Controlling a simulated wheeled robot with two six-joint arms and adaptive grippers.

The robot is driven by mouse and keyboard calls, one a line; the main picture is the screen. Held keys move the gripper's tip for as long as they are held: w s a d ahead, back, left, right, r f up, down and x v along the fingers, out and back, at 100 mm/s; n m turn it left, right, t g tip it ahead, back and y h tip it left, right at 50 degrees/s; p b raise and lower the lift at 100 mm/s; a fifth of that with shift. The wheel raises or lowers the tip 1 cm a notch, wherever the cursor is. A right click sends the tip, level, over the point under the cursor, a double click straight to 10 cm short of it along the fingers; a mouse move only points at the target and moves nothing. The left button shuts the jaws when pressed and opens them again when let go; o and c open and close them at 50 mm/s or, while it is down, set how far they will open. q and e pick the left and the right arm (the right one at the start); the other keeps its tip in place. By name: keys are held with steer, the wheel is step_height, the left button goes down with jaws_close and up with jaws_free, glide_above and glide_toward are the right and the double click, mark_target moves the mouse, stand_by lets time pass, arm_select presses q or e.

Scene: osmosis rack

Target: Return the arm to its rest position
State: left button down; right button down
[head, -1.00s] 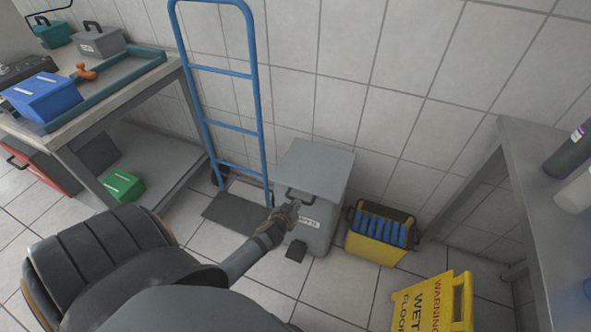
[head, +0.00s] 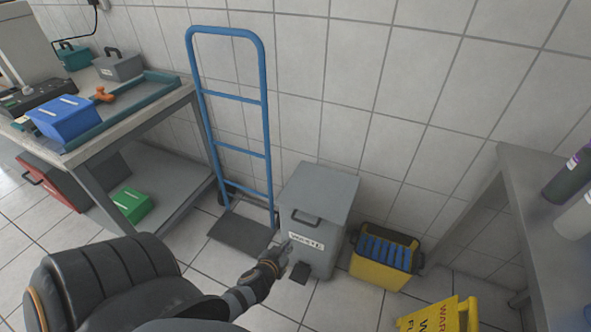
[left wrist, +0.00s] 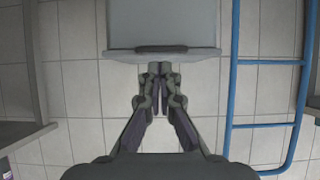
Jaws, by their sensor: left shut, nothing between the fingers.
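My left gripper (head: 283,251) is shut and empty in the head view, in front of the grey waste bin (head: 318,211). Its fingers overlap the bin's front in the picture, just below the white label; I cannot tell whether they touch it. In the left wrist view the shut fingers (left wrist: 160,72) point at the bin's front edge and dark handle. My right gripper is in neither view.
A blue hand truck (head: 238,151) stands left of the bin. A yellow bucket (head: 382,264) with blue contents stands right of it, and a yellow wet-floor sign (head: 440,318) is at the bottom. A bench (head: 150,118) is at left, a metal table (head: 535,190) at right.

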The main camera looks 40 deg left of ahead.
arm_select(q)
steer(key=shift+f, duration=0.15)
steer(key=s+f+m+g+p, duration=0.2)
steer(key=s+f+g+p, duration=0.4)
steer(key=s+f, duration=0.8)
steer(key=s+d+f+g+h+p, duration=0.1)
steer(key=s+f, duration=0.3)
steer(key=s, duration=0.4)
steer(key=s+d+f+m+g+p, duration=0.1)
steer(key=s+f+g+p, duration=0.1)
steer(key=s+f, duration=0.3)
steer(key=s+g, duration=0.1)
steer(key=s, duration=0.2)
steer(key=shift+d+f+h, duration=0.15)
steer(key=shift+d+h, duration=0.15)
steer(key=shift+h, duration=0.1)
steer(key=shift+s, duration=0.1)
